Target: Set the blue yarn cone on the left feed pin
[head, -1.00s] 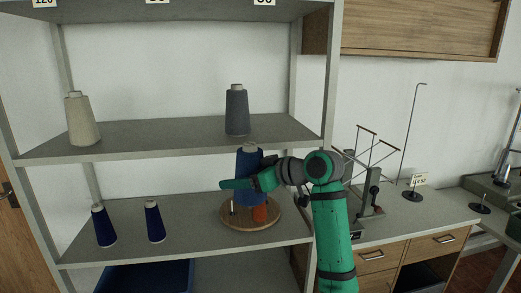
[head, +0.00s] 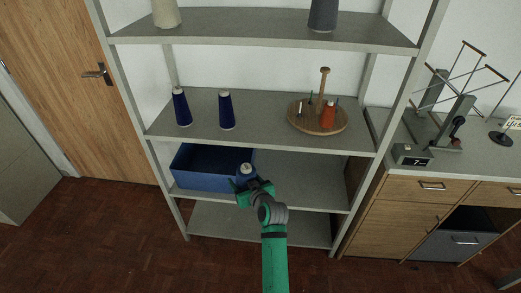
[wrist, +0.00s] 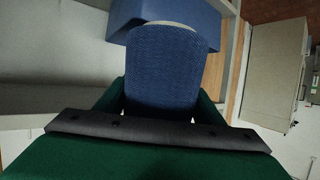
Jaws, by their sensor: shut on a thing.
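The blue yarn cone (head: 246,171) is in my gripper (head: 254,188), held in front of the lower shelf beside a blue bin. Its pale top shows in the head view. In the wrist view the cone (wrist: 165,65) fills the space between the green fingers of my gripper (wrist: 164,108), which is shut on it. A thin rod on a round black base (head: 500,139) stands on the counter at the right edge, with a small card beside it. It looks like a feed pin; I cannot tell from this frame alone whether it is the left one.
A blue bin (head: 187,176) sits on the lower shelf, close to the held cone. Two dark blue cones (head: 181,108) (head: 227,111) and a round wooden stand (head: 306,127) with a small orange cone (head: 328,115) are above. A yarn winder (head: 452,120) stands on the counter.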

